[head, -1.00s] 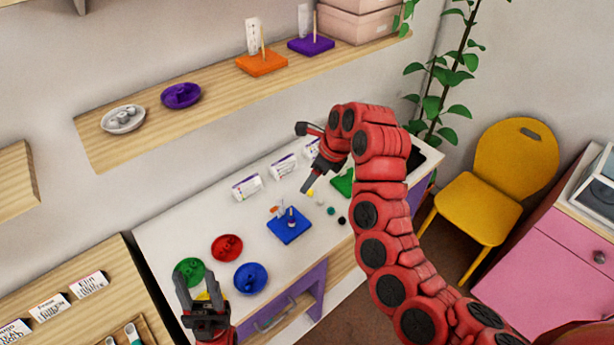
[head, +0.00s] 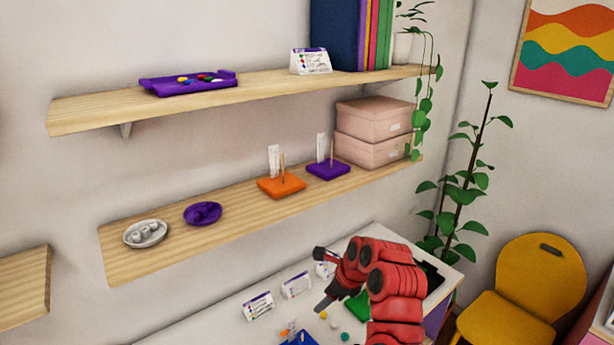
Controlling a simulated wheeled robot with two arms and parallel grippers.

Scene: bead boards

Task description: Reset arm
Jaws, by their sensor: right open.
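My right gripper (head: 322,281) is open above the back of the white table (head: 225,318), at the lower middle of the head view. I see nothing between its fingers. Its red arm (head: 395,295) comes up from the bottom edge and bends to the left. A blue bead board (head: 298,338) shows partly at the bottom edge, below the gripper. A green board (head: 357,306) is partly hidden behind my right arm. A few loose beads (head: 334,324) lie between the two boards. My left gripper is out of view.
The lower shelf (head: 150,268) holds a white dish (head: 145,234), a purple dish (head: 203,214), an orange board (head: 281,186), a purple board (head: 328,169) and pink boxes (head: 372,151). The upper shelf (head: 90,117) holds a purple tray (head: 188,83) and books. White cards (head: 258,306) stand on the table.

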